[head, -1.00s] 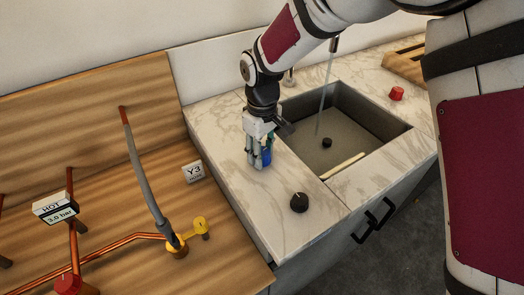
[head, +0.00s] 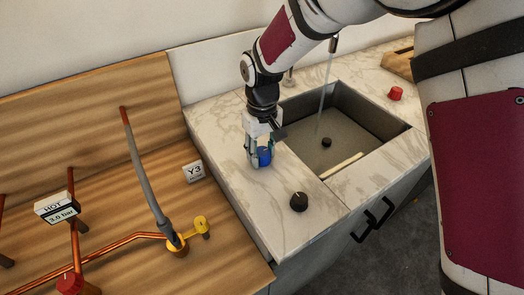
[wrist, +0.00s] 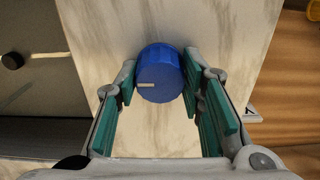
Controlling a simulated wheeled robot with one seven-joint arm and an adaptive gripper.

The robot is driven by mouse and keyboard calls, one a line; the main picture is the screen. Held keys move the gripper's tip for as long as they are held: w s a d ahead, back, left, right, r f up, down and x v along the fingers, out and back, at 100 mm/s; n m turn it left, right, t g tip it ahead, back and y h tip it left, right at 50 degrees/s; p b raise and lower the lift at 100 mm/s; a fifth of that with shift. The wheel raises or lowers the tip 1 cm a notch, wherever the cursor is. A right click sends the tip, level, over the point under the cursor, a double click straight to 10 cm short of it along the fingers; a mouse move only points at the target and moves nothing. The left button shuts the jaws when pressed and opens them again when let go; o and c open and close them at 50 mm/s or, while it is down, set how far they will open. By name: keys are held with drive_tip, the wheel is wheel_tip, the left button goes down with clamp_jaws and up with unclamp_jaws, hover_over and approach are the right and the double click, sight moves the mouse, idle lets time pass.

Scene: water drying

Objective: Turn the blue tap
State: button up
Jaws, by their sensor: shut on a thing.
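The blue tap (head: 264,157) is a round knob on the marble counter, left of the sink in the head view. The wrist view shows its top (wrist: 160,76), with a pale marker line pointing left. My gripper (head: 259,160) reaches down over it from above. In the wrist view its teal-padded fingers (wrist: 158,88) stand on both sides of the knob, shut on it. The fingers hide part of the knob's side in the head view.
The sink (head: 335,130) lies to the right, with water running into it. A black knob (head: 299,202) stands on the counter in front and a red knob (head: 396,93) beyond the sink. A Y3 label (head: 194,171) and copper pipes (head: 120,237) are on the left.

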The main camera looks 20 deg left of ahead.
sight(262, 151)
drive_tip(key=o, duration=1.1)
drive_tip(key=shift+o, duration=0.2)
drive_tip(key=shift+r, duration=0.1)
wheel_tip(262, 151, up, 12)
